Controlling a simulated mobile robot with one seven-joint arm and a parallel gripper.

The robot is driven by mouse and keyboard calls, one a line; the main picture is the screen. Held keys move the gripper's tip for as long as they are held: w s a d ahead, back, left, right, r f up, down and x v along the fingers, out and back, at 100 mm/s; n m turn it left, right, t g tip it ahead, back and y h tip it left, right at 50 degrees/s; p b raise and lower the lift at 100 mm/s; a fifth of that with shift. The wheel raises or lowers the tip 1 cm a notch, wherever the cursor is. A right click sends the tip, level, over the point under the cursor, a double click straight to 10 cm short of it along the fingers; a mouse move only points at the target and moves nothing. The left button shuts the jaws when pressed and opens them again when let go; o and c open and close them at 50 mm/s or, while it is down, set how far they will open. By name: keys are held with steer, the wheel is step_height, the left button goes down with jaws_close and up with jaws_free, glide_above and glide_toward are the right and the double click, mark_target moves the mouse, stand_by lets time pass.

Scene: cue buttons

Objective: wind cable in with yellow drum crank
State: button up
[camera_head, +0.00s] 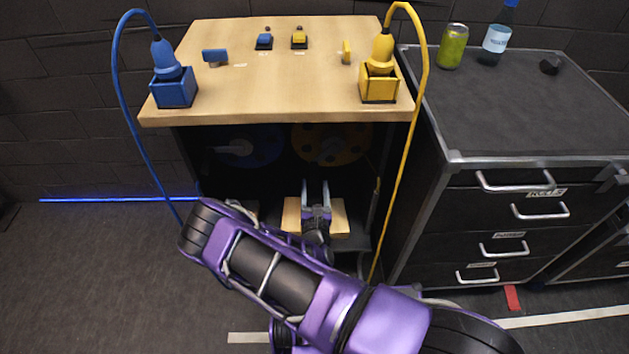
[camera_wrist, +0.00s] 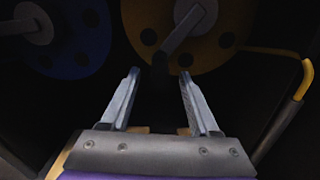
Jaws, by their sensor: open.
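The yellow drum (camera_head: 325,146) sits in the dark space under the wooden tabletop, right of the blue drum (camera_head: 255,147). In the wrist view the yellow drum (camera_wrist: 222,45) is ahead, and its grey crank (camera_wrist: 191,30) slants up to the right, just beyond my fingertips. My gripper (camera_head: 315,184) is open and empty below the yellow drum; its fingers (camera_wrist: 160,75) point toward the drum and appear apart from the crank. The yellow cable (camera_head: 400,170) runs from the yellow plug (camera_head: 379,80) over and down the right side. The drum interior is dim.
The blue plug (camera_head: 173,85) and its blue cable (camera_head: 121,90) are at the left. A wooden block (camera_head: 336,218) lies below my gripper. A dark drawer cabinet (camera_head: 515,105) stands right, with a green can (camera_head: 453,46) and bottle (camera_head: 496,38). Side walls bound the drum space.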

mark_target(315, 180)
steer(key=shift+w, duration=1.7)
jaws_close()
